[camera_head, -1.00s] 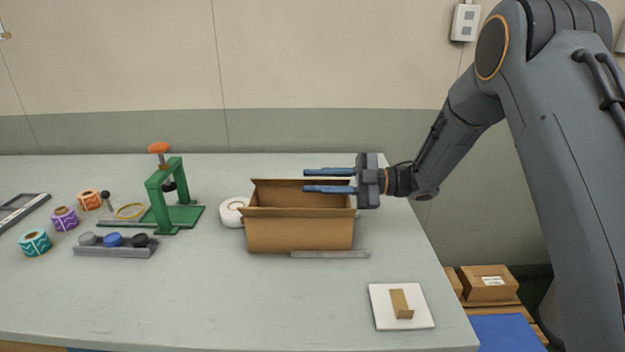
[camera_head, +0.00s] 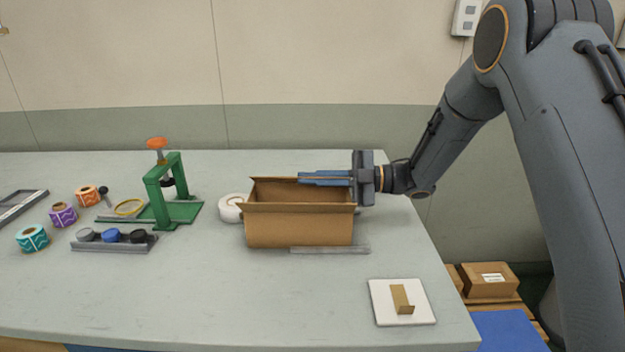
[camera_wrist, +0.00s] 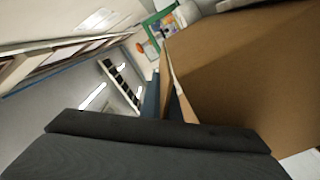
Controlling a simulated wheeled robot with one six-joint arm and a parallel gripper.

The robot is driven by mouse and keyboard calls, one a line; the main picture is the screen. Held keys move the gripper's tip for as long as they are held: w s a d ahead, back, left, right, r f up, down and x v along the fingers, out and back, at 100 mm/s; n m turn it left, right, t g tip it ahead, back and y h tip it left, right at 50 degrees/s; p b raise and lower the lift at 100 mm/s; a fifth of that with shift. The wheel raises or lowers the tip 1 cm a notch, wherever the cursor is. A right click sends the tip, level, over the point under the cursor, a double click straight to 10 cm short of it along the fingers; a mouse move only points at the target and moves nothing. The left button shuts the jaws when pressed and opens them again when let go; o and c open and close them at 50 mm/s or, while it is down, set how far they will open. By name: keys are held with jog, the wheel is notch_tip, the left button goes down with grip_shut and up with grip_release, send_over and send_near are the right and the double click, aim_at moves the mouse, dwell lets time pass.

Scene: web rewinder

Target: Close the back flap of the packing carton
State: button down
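The packing carton (camera_head: 298,231) is an open brown box on the table, also large at the right of the wrist view (camera_wrist: 255,70). Its back flap (camera_head: 275,190) stands up at the far side. Its front flap (camera_head: 298,208) leans outward along the near rim. My gripper (camera_head: 312,178) reaches in from the right, level with the back flap's top edge. Its blue fingers are close together, with a thin tan edge between them. In the wrist view, a cardboard edge (camera_wrist: 172,75) runs between the fingers. The carton's inside floor is hidden.
A white roll (camera_head: 231,208) stands left of the carton, and a green press (camera_head: 173,190) stands farther left. A grey bar (camera_head: 330,250) lies at the carton's front right. A white plate (camera_head: 385,312) with a tan piece lies near the right edge. The front table is clear.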

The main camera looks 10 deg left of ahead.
jog(key=c, duration=2)
grip_release()
